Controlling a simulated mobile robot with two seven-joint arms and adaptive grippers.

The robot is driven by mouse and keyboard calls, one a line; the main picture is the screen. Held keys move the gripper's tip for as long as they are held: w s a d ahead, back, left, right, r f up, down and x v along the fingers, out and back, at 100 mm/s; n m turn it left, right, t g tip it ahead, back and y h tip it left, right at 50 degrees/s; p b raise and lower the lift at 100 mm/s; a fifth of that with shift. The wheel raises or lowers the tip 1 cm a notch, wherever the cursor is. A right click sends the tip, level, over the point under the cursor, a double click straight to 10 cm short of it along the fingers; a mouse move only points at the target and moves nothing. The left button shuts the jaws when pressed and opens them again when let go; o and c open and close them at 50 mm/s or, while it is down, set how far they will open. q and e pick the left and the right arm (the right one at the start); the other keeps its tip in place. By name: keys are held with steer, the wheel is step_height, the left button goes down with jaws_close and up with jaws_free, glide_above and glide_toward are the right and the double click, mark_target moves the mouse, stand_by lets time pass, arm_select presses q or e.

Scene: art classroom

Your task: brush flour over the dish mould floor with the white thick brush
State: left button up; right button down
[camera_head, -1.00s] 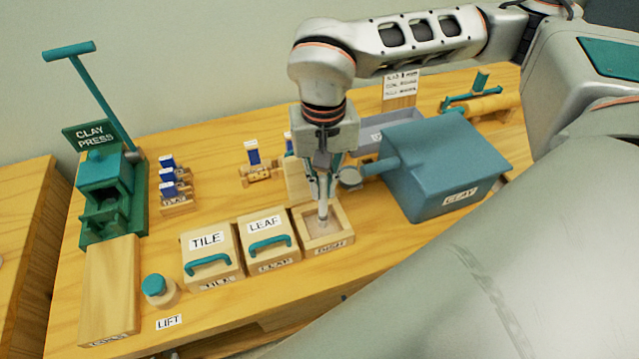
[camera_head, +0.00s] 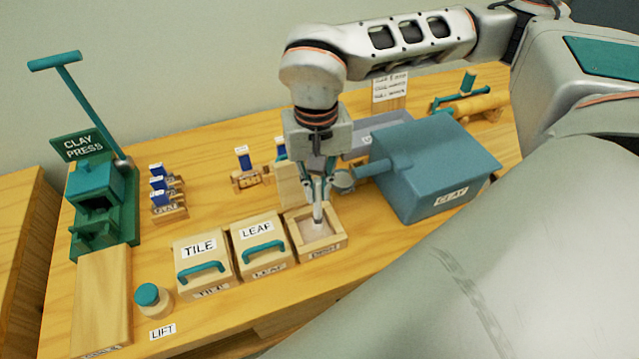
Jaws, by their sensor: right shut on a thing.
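The dish mould (camera_head: 329,243) is an open square wooden box at the right end of the row of moulds, with a pale floor showing inside. My right gripper (camera_head: 318,187) is above it, pointing down and shut on the white thick brush (camera_head: 318,214). The brush is near upright, with its lower end inside the mould, at or just above the floor; I cannot tell if it touches. The gripper covers the brush's upper part. My left gripper is not in view.
The lidded TILE mould (camera_head: 204,265) and LEAF mould (camera_head: 262,246) stand left of the dish mould. A blue clay box (camera_head: 440,165) with a round-ended handle is close on the right. The green clay press (camera_head: 98,200) stands far left. The table front has free room.

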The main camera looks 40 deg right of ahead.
steer(key=shift+w+a, duration=0.1)
steer(key=shift+a, duration=0.6)
steer(key=shift+w+a, duration=0.1)
steer(key=shift+a, duration=0.1)
steer(key=shift+w+a+r, duration=0.1)
steer(key=shift+a, duration=0.15)
steer(key=shift+d, duration=0.1)
steer(key=shift+d, duration=0.55)
steer(key=shift+s+d, duration=0.3)
steer(key=shift+d, duration=0.15)
